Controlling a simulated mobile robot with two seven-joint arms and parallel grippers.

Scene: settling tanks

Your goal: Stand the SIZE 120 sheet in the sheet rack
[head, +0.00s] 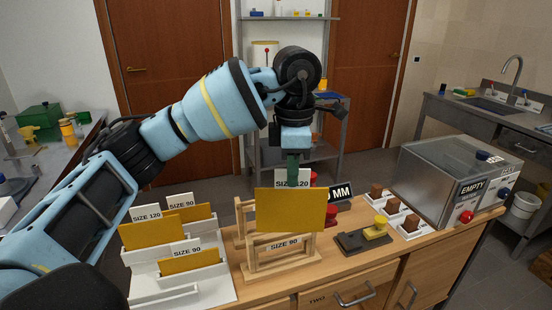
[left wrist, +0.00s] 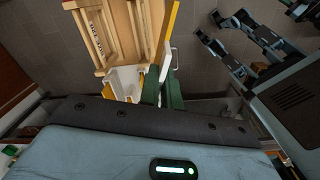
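My left gripper (head: 292,172) is shut on the upper edge of an upright yellow sheet (head: 290,210). The sheet also shows nearly edge-on in the left wrist view (left wrist: 171,35). It hangs over the wooden rack (head: 252,262), which carries a SIZE 90 label on its front; I cannot tell whether they touch. A white stepped holder (head: 215,285) at left holds a yellow SIZE 120 sheet (head: 150,232) and two yellow SIZE 90 sheets (head: 190,262). My right gripper is not seen.
A black MM sign (head: 341,192) and red items are partly hidden behind the sheet.

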